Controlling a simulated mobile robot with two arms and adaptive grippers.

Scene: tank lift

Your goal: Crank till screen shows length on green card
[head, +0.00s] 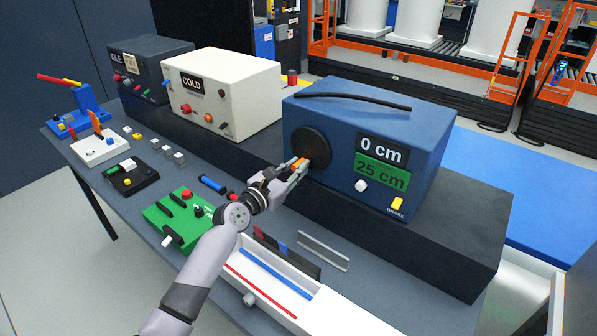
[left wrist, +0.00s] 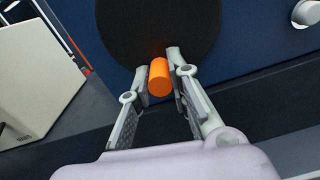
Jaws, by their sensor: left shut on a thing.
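The blue crank box (head: 350,140) stands on a dark riser on the table. Its black screen (head: 381,149) reads "0 cm". The green card (head: 381,174) just below reads "25 cm". A black round crank disc (head: 311,148) is on the box's front, with an orange crank handle (left wrist: 159,77) near its lower edge. My left gripper (head: 298,170) is shut on the orange handle, one finger on each side, as the left wrist view also shows (left wrist: 160,80). A yellow brake switch (head: 397,203) sits low on the front right. My right gripper is not in view.
A cream box (head: 222,92) marked "COLD" and a dark box (head: 150,68) marked "IDLE" stand to the left. A green device (head: 180,220), a white tray (head: 262,285) with red and blue rods, and small parts lie in front.

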